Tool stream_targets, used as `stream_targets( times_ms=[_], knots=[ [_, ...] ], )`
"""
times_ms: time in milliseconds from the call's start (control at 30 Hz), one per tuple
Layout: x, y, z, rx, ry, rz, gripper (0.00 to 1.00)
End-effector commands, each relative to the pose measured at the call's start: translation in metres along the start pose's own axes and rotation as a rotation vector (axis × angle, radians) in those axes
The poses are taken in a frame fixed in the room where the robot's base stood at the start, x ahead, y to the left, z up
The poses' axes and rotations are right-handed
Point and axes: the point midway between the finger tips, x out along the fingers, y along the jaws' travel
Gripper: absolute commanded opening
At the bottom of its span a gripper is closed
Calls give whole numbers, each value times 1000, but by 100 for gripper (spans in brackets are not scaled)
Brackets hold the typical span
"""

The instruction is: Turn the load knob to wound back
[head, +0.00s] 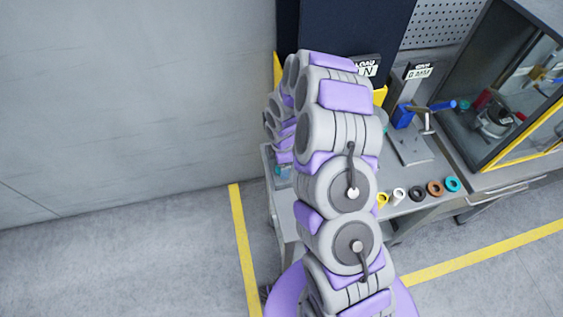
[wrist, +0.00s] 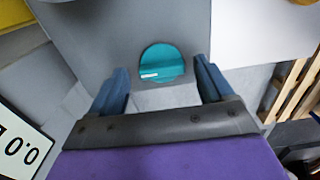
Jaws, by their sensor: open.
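In the wrist view, my gripper (wrist: 162,78) is open, with one blue finger on each side. Between and beyond the fingertips is a round teal face (wrist: 162,62) with a short white mark, set against a grey block (wrist: 115,25). It may be the load knob, but I cannot tell for sure. The fingers look apart from it. In the head view, a sign reading LOAD and N (head: 367,69) shows partly behind my arm. My arm hides the gripper and the knob area there.
A white 0.0 readout (wrist: 18,148) is at left in the wrist view. In the head view, a grey bench (head: 425,185) holds several coloured rings (head: 417,191) and a small stand with a blue part (head: 403,116). A glass-fronted cabinet (head: 510,85) stands at right. Floor at left is clear.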

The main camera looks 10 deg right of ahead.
Motion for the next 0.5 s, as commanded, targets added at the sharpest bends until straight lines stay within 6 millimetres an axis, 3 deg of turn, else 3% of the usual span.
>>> stream_targets(
  times_ms=[167,500],
  knots=[
    [-17,0,0,0,0,1,81],
    [-85,2,-1,-1,1,7,81]
  ],
)
